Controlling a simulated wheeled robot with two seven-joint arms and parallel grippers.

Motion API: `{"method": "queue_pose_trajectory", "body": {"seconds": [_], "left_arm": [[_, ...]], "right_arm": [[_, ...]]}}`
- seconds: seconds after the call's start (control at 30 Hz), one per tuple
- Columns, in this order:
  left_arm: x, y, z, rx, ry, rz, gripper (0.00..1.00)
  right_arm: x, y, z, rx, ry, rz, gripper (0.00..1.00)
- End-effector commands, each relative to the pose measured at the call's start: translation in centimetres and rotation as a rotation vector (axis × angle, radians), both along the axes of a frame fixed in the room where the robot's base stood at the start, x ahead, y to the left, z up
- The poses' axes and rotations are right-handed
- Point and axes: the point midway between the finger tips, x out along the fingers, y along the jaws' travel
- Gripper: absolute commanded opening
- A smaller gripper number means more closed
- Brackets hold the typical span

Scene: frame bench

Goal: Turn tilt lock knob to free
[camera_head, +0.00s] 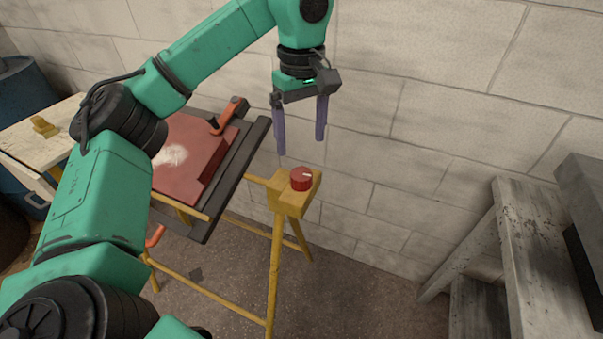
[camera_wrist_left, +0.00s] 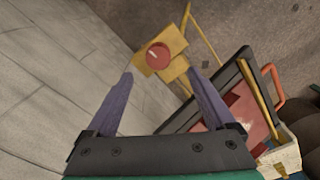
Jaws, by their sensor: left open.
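The tilt lock knob (camera_head: 301,179) is a round red knob with a white pointer mark, set on top of a yellow block on the yellow stand (camera_head: 290,203). It also shows in the left wrist view (camera_wrist_left: 158,56), beyond and between my fingertips. My left gripper (camera_head: 302,146) is open and empty. Its two purple fingers point down, above the knob and apart from it. It also shows in the left wrist view (camera_wrist_left: 160,75). My right gripper is in neither view.
A tilted dark frame (camera_head: 233,180) holding a red panel (camera_head: 190,150) sits left of the knob, with orange handles (camera_head: 230,115). A pale block wall (camera_head: 420,90) stands close behind. A grey wooden bench (camera_head: 535,240) is at right. Floor between the stand and bench is clear.

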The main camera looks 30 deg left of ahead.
Motion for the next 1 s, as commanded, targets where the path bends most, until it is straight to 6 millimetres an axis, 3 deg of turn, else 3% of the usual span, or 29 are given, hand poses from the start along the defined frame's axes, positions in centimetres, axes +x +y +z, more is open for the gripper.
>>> {"method": "queue_pose_trajectory", "body": {"seconds": [0.03,0.13,0.3,0.4,0.67,0.7,0.9,0.93,1.0], "left_arm": [[0.0,0.0,-2.5,-0.001,0.006,0.001,0.88],[0.0,0.0,-5.1,-0.002,0.005,0.002,0.88],[0.0,0.1,-8.1,0.000,0.002,0.004,0.88],[0.1,0.1,-9.2,0.001,0.001,0.003,0.88],[0.1,0.1,-9.6,-0.001,0.000,0.003,0.88],[0.1,0.1,-9.6,-0.001,0.000,0.003,0.84],[0.1,0.0,-9.6,-0.001,0.000,0.002,0.08],[0.1,0.0,-9.5,-0.001,0.000,0.002,0.02],[0.1,0.0,-9.5,-0.001,0.001,0.003,0.02]], "right_arm": [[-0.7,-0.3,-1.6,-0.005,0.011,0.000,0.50],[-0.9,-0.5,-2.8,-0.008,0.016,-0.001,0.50],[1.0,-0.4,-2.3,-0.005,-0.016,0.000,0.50],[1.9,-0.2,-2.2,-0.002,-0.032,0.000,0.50],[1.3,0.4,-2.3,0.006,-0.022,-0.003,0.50],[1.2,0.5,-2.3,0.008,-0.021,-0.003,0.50],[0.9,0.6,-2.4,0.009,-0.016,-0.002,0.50],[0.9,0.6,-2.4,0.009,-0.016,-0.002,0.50],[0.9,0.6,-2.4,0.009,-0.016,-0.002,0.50]]}}
